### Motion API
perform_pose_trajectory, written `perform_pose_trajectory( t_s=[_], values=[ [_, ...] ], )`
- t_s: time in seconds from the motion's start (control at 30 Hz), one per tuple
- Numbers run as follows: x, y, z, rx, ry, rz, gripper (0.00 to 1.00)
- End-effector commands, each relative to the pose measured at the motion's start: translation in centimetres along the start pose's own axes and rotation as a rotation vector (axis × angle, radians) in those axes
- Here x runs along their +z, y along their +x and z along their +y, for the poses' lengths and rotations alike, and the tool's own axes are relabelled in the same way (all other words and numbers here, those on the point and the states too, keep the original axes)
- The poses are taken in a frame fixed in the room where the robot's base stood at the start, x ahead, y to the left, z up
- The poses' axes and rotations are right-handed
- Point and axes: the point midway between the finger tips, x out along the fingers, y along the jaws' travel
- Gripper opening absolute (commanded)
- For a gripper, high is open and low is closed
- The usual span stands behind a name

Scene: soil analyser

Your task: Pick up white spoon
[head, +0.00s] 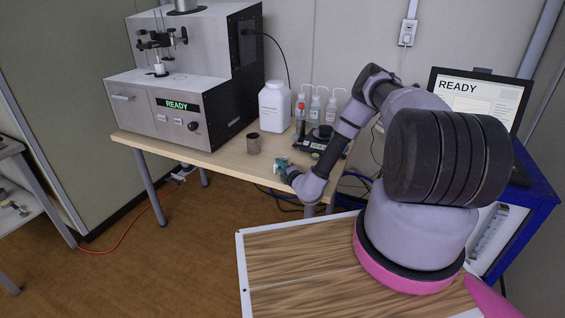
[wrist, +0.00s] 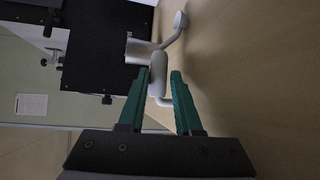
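A pale bent piece, which looks like the white spoon (wrist: 158,62), shows in the wrist view just beyond my fingertips. It has a small rounded end at the top and a thicker part near the fingers. My gripper (wrist: 160,74) has two green fingers standing apart, with part of the pale piece in line with the gap. I cannot tell whether a finger touches it. In the head view my gripper (head: 281,166) is low at the table's front edge, right of the metal cup. The spoon is too small there to make out clearly.
Behind are a white jar (head: 274,108), several wash bottles (head: 315,108) and a black scale (head: 322,142). The analyser (head: 185,95) fills the left side.

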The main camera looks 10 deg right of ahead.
Motion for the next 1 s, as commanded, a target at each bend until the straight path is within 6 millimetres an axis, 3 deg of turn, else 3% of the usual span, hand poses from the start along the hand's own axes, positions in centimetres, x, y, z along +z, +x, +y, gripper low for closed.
perform_pose_trajectory(
  t_s=[0.3, 0.6, 0.63, 0.7, 1.0],
  values=[
    [-0.1, 4.4, 0.3, 0.003, -0.001, 0.000, 0.33],
    [-0.1, 5.0, 0.2, 0.001, 0.000, 0.001, 0.33],
    [-0.1, 5.0, 0.2, 0.001, 0.000, 0.001, 0.25],
    [-0.1, 5.0, 0.2, 0.001, 0.000, 0.001, 0.00],
    [0.0, 5.0, 0.3, 0.001, 0.000, 0.001, 0.00]
  ],
)
